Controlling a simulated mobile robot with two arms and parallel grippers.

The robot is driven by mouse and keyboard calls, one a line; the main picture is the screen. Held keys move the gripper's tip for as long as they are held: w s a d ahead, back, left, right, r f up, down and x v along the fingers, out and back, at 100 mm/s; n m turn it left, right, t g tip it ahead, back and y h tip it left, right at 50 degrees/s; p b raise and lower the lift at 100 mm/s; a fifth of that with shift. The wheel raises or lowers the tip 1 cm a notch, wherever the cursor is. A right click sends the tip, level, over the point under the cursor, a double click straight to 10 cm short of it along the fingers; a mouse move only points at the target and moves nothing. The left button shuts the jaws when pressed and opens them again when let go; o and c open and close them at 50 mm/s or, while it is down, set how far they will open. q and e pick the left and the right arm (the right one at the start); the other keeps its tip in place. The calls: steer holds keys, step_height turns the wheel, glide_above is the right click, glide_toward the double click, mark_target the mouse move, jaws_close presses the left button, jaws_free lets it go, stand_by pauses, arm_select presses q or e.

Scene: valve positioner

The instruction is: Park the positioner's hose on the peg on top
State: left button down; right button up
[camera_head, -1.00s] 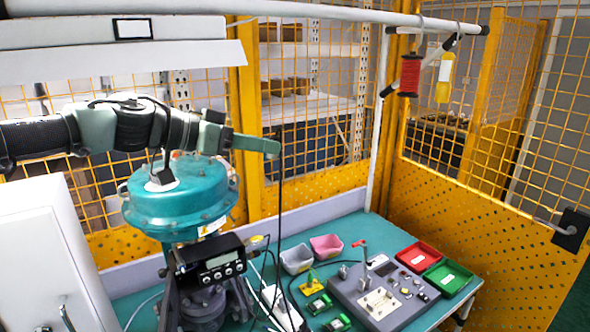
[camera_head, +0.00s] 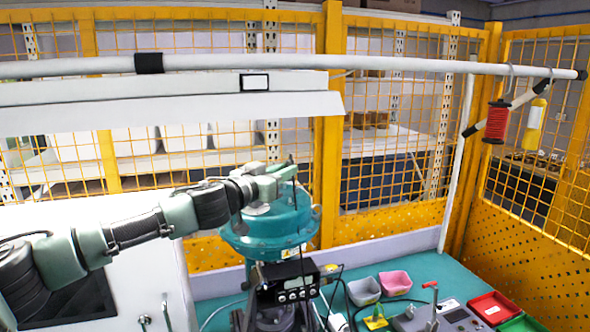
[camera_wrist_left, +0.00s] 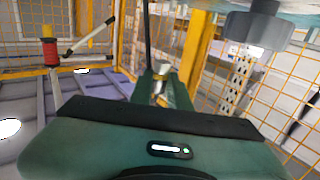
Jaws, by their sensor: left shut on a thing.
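The black positioner box (camera_head: 290,283) with knobs sits below. My left gripper (camera_head: 288,172) is above the housing's right half, shut on the dark hose (camera_head: 301,245), which hangs down toward the box. In the left wrist view the gripper (camera_wrist_left: 160,85) holds a small silvery end, with the black hose (camera_wrist_left: 148,35) running from it. A grey cylinder stands apart at upper right there. My right gripper is not in view.
A white rail (camera_head: 400,63) crosses above, with a red spool (camera_head: 497,122) and a yellow bottle (camera_head: 535,125) hanging at right. A white cabinet is at left. Grey and pink bins (camera_head: 395,283) and red and green trays sit on the bench. Yellow mesh fencing stands behind.

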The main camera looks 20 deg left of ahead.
mark_target(285, 208)
arm_select(q)
steer(key=shift+w+f, duration=0.1)
steer(key=shift+f, duration=2.55)
steer(key=shift+f, duration=0.2)
steer(key=shift+f+b, duration=0.55)
steer(key=shift+f, duration=0.2)
stand_by(0.3)
steer(key=c, duration=1.3)
jaws_free()
steer(key=shift+o, duration=0.2)
